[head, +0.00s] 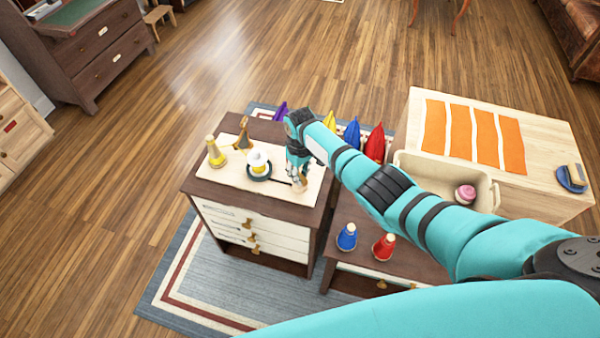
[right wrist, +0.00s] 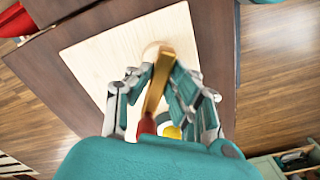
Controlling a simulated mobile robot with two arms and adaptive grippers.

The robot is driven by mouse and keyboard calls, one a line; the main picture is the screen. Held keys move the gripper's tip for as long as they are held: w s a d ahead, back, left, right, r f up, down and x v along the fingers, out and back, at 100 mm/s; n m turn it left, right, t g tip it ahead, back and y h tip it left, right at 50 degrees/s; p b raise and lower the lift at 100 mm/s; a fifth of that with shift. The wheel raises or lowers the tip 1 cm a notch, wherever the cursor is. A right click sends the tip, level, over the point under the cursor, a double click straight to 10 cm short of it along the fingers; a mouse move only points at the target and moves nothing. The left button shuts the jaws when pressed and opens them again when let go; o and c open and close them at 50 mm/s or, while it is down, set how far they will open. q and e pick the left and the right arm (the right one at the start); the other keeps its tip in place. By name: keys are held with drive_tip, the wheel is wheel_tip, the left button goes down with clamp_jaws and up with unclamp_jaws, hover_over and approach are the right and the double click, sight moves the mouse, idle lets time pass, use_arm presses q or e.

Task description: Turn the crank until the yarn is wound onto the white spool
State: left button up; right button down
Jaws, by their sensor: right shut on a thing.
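The white spool (head: 259,158) stands upright on a dark round base on the pale board (head: 225,172) on top of a cabinet. Some yellow shows on it. A thin dark rod runs from near the base toward my right gripper (head: 298,183). A yellow cone (head: 216,153) stands left of the spool. My left gripper is not in view.
A brown-gold piece (head: 243,137) stands behind the spool. A blue cone (head: 347,238) and a red cone (head: 384,247) stand on a lower surface at the right. A cream bin (head: 487,200) holds a pink item. Purple, yellow, blue and red pointed items stand behind my right arm.

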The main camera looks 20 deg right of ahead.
drive_tip(key=shift+w+r, duration=0.1)
drive_tip(key=c, duration=1.2)
unclamp_jaws()
drive_tip(key=shift+c, duration=0.2)
drive_tip(key=shift+r, duration=0.1)
wheel_tip(320, 180, up, 12)
drive_tip(key=shift+f, duration=0.2)
